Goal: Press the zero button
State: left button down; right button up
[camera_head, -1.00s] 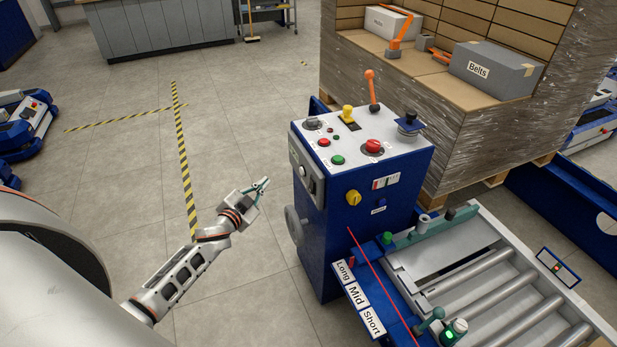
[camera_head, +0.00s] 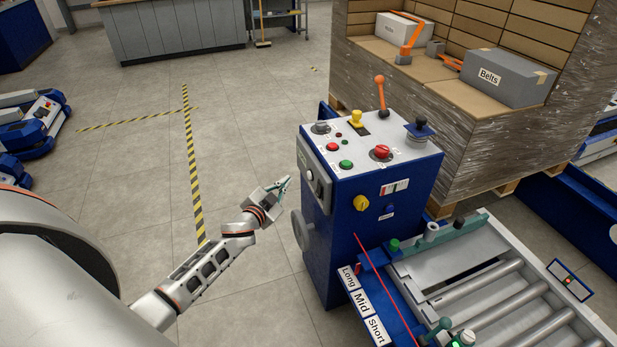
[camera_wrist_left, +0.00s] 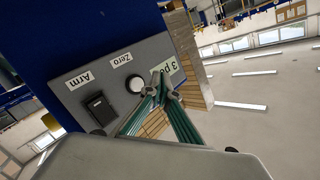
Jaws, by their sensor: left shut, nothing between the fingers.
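The Zero button (camera_wrist_left: 135,84) is a round white button in a dark ring on a grey panel (camera_wrist_left: 75,75), beside the label "Zero" (camera_wrist_left: 121,59). My right gripper is not in view.
A black rocker switch (camera_wrist_left: 99,107) labelled "Arm" is on the same panel. The cabinet top carries several buttons and an orange lever (camera_head: 380,95). A roller conveyor (camera_head: 500,290) and a wrapped pallet load (camera_head: 420,120) stand to the right.

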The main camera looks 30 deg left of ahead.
aim_at(309, 175)
pick_arm(q)
jog(key=shift+w+d, duration=1.35)
jog(key=shift+w, duration=0.2)
jog(key=shift+w+d, duration=0.1)
jog(key=shift+w, duration=0.05)
jog(key=shift+w+d, duration=0.15)
jog(key=shift+w, duration=0.05)
dwell(0.3)
jog(key=shift+w+d+b, duration=0.25)
jog(key=shift+b, duration=0.05)
dwell(1.0)
jog(key=shift+s+a, duration=0.5)
jog(key=shift+s, duration=0.1)
